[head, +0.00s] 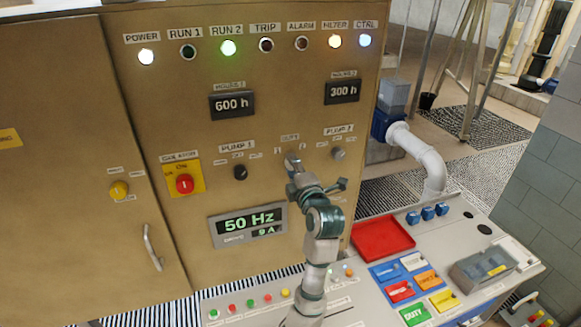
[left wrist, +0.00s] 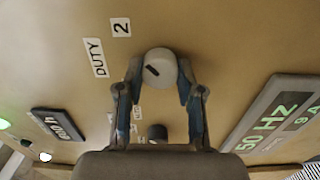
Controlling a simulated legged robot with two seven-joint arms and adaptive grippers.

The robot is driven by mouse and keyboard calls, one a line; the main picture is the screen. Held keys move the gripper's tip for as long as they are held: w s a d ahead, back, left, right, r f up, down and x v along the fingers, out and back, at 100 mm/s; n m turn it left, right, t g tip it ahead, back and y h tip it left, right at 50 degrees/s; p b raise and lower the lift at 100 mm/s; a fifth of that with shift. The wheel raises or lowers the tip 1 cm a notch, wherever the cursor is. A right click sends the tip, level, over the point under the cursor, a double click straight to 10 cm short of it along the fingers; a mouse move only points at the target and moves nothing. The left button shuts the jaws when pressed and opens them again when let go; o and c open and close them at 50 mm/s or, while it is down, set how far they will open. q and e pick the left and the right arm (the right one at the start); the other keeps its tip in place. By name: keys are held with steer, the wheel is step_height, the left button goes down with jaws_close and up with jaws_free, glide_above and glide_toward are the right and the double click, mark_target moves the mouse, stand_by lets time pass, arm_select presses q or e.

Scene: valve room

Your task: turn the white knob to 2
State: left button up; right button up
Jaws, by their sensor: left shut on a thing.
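The white knob (left wrist: 160,60) sits on the brown panel under a DUTY label (left wrist: 94,57) in the left wrist view. A short black mark shows on its face, off to the lower left. The digit 2 label (left wrist: 121,27) is beside it at the upper left. My left gripper (left wrist: 158,85) is shut on the knob, one finger on each side. In the head view my left gripper (head: 292,168) reaches up to the panel and largely hides the knob. A second label between the fingers is partly hidden. My right gripper is not in view.
A black PUMP 1 knob (head: 240,172) is left of my gripper and a grey PUMP 2 knob (head: 338,153) is right. The 50 Hz display (head: 248,224) is below. A desk with a red tray (head: 382,239) juts out at lower right.

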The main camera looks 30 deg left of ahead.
arm_select(q)
steer(key=shift+w+d+f, duration=0.1)
steer(key=shift+d+f, duration=0.05)
steer(key=shift+f, duration=0.3)
steer(key=o, duration=1.2)
steer(key=shift+c, duration=0.2)
steer(key=v, duration=1.3)
steer(key=shift+w+d+r, duration=0.25)
steer(key=shift+w+d, duration=0.05)
steer(key=shift+a, duration=0.1)
steer(key=shift+a+f, duration=0.1)
steer(key=shift+a, duration=0.25)
